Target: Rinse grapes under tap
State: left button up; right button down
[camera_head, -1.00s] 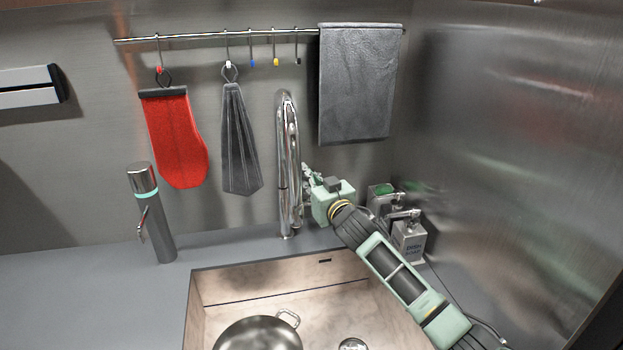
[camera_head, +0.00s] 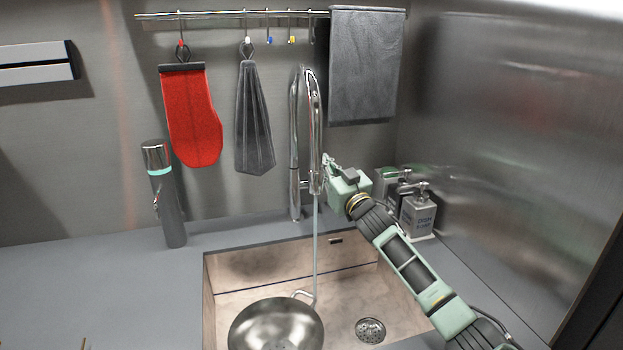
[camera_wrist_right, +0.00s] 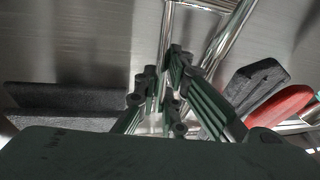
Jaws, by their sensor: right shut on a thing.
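The chrome tap (camera_head: 296,140) stands behind the sink (camera_head: 235,270). A thin stream of water (camera_head: 315,240) falls from its spout beside the handle of a round metal bowl or pan (camera_head: 275,325) in the sink. My right gripper (camera_head: 328,163) is at the tap's right side, shut on a part of it; the fingers partly hide which part. In the right wrist view, the fingers (camera_wrist_right: 174,70) are close together against the tap's shiny tubes (camera_wrist_right: 195,28). No grapes show in either view; the visible inside of the bowl looks empty. My left gripper is not in view.
Soap dispensers (camera_head: 419,212) stand right of the tap, close behind my right arm. A grey cylindrical dispenser (camera_head: 166,205) stands at the left. A red mitt (camera_head: 193,120) and grey cloths hang from a rail. The left counter (camera_head: 110,290) is mostly clear.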

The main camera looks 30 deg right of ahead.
jog(key=shift+s+d, duration=0.1)
jog(key=shift+d, duration=0.05)
jog(key=c, duration=2.1)
grip_release()
jog(key=shift+o, duration=1.2)
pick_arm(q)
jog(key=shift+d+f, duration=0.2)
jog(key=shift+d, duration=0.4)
pick_arm(e)
jog(key=v, duration=0.7)
jog(key=shift+s, duration=0.25)
jog(key=shift+f, duration=0.1)
